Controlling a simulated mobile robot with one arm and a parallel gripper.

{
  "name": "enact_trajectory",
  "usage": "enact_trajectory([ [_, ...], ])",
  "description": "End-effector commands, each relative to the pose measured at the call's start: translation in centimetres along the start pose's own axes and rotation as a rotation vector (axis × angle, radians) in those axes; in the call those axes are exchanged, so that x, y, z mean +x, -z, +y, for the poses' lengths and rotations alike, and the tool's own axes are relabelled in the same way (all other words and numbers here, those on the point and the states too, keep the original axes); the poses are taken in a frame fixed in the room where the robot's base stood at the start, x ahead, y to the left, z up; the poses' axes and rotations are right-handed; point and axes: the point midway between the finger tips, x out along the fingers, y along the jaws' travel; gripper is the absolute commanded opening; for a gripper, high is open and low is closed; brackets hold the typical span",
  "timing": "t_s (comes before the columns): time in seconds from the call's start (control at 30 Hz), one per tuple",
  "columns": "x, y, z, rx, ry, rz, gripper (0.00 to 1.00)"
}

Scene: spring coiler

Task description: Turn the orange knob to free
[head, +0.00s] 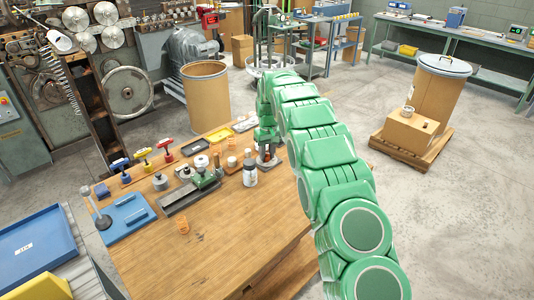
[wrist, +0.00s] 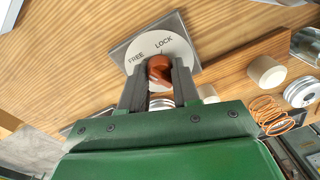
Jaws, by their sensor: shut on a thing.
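The orange knob (wrist: 160,68) sits on a round white dial (wrist: 176,50) marked FREE and LOCK, on a square grey plate (wrist: 124,47). FREE is at the dial's left and LOCK at its upper middle in the wrist view. My gripper (wrist: 157,78) has a dark finger on each side of the knob and is shut on it. The fingers hide the knob's sides, so its exact pointing is hard to tell; its top end lies nearer LOCK. In the head view my gripper (head: 266,140) reaches down to the right rear of the wooden bench (head: 225,230).
A white-capped bottle (head: 250,170), a green vise-like tool (head: 205,180) and several small parts stand left of my gripper. Orange coils (wrist: 272,115) and a pale cylinder (wrist: 267,72) lie right of the dial in the wrist view. The bench's front middle is mostly bare.

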Motion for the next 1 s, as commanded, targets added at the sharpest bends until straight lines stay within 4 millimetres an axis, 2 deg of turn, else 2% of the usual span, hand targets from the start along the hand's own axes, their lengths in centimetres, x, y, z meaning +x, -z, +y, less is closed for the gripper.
enact_trajectory([
  [0.3, 0.09, -0.03, 0.00, -0.121, 0.000, -0.008, 0.01],
  [0.83, 0.07, -0.01, -0.02, -0.146, 0.000, -0.009, 0.01],
  [0.87, 0.07, 0.00, -0.02, -0.146, 0.000, -0.009, 0.33],
  [1.0, 0.05, 0.00, -0.02, -0.145, 0.000, -0.009, 0.54],
])
